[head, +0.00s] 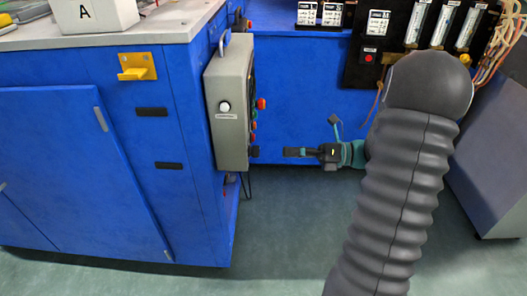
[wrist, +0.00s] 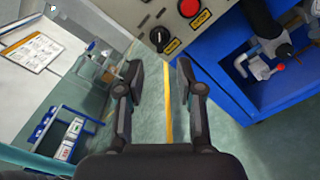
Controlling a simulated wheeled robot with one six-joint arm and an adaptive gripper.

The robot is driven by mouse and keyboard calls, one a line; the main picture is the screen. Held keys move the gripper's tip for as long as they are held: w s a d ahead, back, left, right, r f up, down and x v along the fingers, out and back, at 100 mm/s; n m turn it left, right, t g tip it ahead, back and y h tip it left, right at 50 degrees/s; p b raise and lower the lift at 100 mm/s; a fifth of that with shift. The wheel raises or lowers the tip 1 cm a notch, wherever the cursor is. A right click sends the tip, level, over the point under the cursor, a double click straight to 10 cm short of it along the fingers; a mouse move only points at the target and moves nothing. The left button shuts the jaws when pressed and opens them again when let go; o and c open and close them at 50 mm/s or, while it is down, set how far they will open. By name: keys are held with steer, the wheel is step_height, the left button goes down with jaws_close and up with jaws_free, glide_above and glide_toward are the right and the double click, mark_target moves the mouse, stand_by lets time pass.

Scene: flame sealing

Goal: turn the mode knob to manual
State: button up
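The mode knob is probably the black rotary knob (wrist: 158,38) on the grey control panel (wrist: 176,22) at the top of the wrist view. It has a pale mark and a yellow label beside it; the label is too small to read. In the head view the grey control box (head: 229,115) hangs on the blue cabinet's side, with a small black knob (head: 254,151) low on its edge-on face. My gripper (head: 288,152) points left at that knob with a gap between. In the wrist view my gripper (wrist: 158,72) is open and empty, its fingers apart below the knob.
A red button (wrist: 189,7) with a yellow label sits beside the knob; another red button (head: 261,103) protrudes higher on the box. The blue cabinet (head: 80,150) stands left. A dark panel with gauges (head: 417,25) is behind my arm. The green floor below is clear.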

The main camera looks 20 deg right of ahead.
mark_target(255, 152)
steer(key=x, duration=0.7)
steer(key=shift+a, duration=0.3)
steer(key=shift+w, duration=0.1)
jaws_close()
